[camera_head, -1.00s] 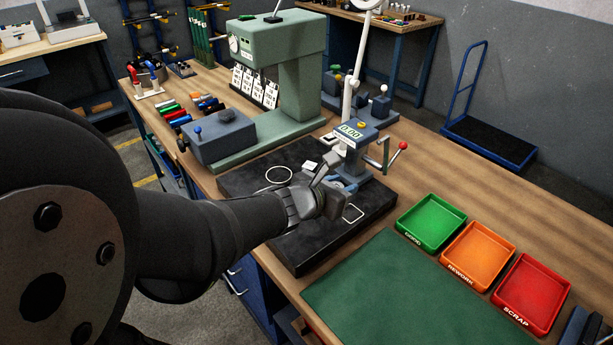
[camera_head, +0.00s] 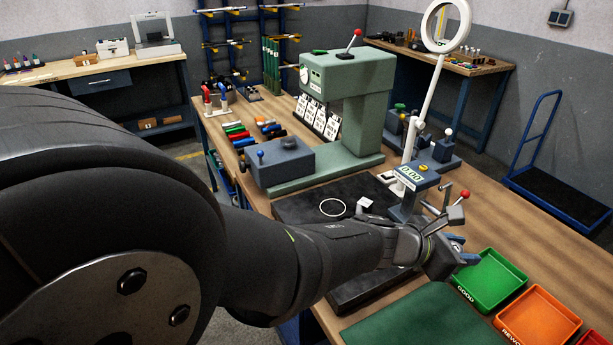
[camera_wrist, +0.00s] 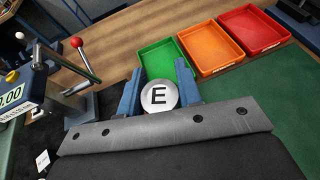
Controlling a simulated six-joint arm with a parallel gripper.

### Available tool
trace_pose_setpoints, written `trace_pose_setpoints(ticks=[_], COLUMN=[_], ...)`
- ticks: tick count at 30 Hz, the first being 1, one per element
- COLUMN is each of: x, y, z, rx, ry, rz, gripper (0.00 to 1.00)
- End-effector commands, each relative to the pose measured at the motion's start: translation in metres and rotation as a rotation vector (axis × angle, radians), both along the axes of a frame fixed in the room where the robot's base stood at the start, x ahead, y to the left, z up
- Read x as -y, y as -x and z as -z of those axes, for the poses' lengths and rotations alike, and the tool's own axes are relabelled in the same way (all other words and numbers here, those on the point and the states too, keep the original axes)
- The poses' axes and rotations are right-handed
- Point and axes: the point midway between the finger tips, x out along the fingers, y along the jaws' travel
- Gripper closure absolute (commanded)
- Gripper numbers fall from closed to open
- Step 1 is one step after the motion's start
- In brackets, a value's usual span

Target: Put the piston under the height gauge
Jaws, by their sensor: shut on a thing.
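My gripper (camera_wrist: 158,92) is shut on the piston (camera_wrist: 158,96), a round silver part whose top face bears a black letter E, between its two blue fingers in the wrist view. I cannot make out the piston there. The gauge has a grey-blue head reading 0.00 and a red-knobbed crank; it also shows at the left of the wrist view (camera_wrist: 22,90). My gripper and the piston are apart from it.
A green GOOD tray (camera_head: 492,283), an orange REWORK tray (camera_head: 540,318) and a red tray (camera_wrist: 252,30) stand right. A green machine (camera_head: 345,100) stands behind.

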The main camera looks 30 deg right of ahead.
Motion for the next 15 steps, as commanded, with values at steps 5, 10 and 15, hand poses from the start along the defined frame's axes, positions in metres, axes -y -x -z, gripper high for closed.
trace_pose_setpoints(ticks=[5,10,15], x=[0.004,0.007,0.010], y=[-0.031,-0.062,-0.091], z=[0.019,0.038,0.055], rx=[-0.003,-0.004,-0.004], ry=[-0.004,-0.003,-0.002], rz=[-0.003,-0.003,-0.003], gripper=[0.93,0.93,0.93])
